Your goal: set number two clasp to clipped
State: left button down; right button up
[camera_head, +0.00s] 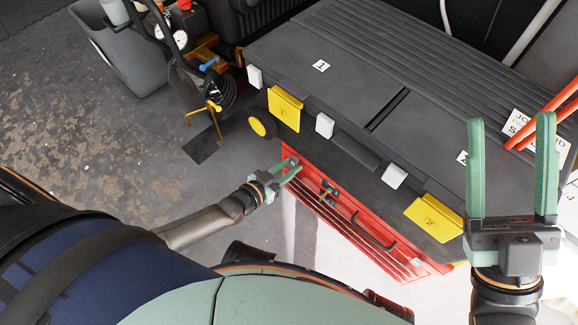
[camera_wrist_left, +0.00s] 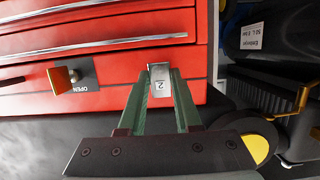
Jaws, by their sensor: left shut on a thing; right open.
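The number two clasp (camera_wrist_left: 160,85) is a small silver plate marked 2 on the front of the red toolbox (camera_wrist_left: 110,60), seen in the left wrist view. My left gripper (camera_wrist_left: 160,78) is shut on this clasp, one green finger on each side. In the head view my left gripper (camera_head: 291,168) is at the left end of the red toolbox (camera_head: 338,228), and the clasp is too small to make out there. I cannot tell whether it is clipped. My right gripper (camera_head: 512,135) is open and empty, raised at the right.
A brass knob (camera_wrist_left: 62,80) beside an OPEN label sticks out from the toolbox front. A grey bin (camera_head: 125,50) stands at the upper left. Floor at the left is clear.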

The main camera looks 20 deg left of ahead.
pick_arm(q)
jog(key=c, duration=0.6)
grip_release()
jog(key=p+v, duration=0.5)
jog(key=v, duration=0.7)
jog(key=shift+s, duration=0.25)
pick_arm(e)
notch_tip(320, 180, up, 6)
jog(key=shift+s+d, duration=0.15)
jog(key=shift+d, duration=0.25)
